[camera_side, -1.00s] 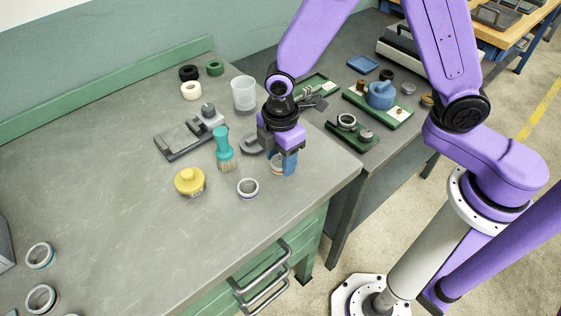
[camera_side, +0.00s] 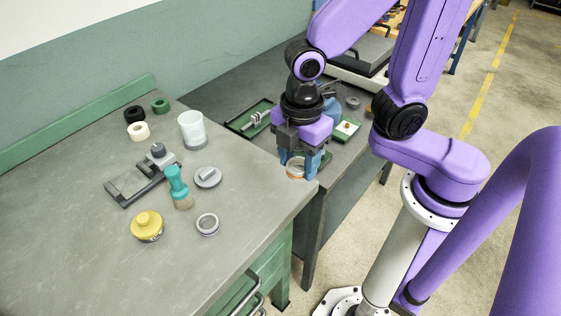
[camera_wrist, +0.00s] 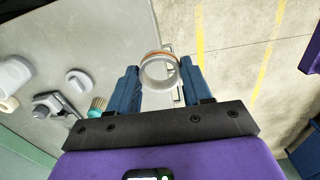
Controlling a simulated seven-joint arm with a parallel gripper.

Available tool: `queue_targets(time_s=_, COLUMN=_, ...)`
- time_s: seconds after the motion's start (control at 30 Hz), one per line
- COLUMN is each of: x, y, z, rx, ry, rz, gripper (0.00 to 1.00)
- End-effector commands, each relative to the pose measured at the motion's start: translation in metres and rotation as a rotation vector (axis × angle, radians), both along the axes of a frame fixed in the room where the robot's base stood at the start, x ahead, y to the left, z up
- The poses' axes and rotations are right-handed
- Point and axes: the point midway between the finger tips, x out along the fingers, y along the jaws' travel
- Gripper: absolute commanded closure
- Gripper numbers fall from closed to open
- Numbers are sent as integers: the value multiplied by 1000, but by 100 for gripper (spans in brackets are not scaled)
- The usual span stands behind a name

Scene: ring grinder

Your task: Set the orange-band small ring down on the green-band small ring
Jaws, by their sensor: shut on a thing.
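The orange-band small ring (camera_side: 296,168) is between the blue fingers of my gripper (camera_side: 299,167), held in the air by the right corner of the grey bench. In the wrist view the ring (camera_wrist: 160,72) sits between the two fingertips (camera_wrist: 158,82), its orange band showing on the upper rim. I see no green-band small ring in the current views. One other small ring (camera_side: 207,223) lies flat on the bench; its band colour is hard to tell, but it is not clearly green.
A yellow-topped pot (camera_side: 147,226), a teal brush (camera_side: 178,187), a grey lidded disc (camera_side: 208,177), a grey fixture (camera_side: 140,180) and a white cup (camera_side: 192,130) stand on the bench (camera_side: 90,255). A lower bench with green trays (camera_side: 252,118) lies behind my gripper.

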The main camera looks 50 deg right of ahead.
Motion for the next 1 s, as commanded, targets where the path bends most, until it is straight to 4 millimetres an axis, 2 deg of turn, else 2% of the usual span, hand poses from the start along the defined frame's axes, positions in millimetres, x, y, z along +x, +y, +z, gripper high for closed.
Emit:
queue_targets(time_s=0.2, x=-7, y=-4, z=5, rx=1, ry=0, rz=-3, gripper=83)
queue_targets(time_s=0.37, x=8, y=6, z=12, rx=1, ry=0, rz=-33, gripper=83)
queue_targets(time_s=0.47, x=29, y=18, z=18, rx=1, ry=0, rz=-67, gripper=83)
queue_targets(time_s=0.7, x=97, y=43, z=32, rx=0, ry=0, rz=-166, gripper=83)
queue_targets(time_s=1.0, x=188, y=51, z=36, rx=-1, ry=1, rz=-290, gripper=83)
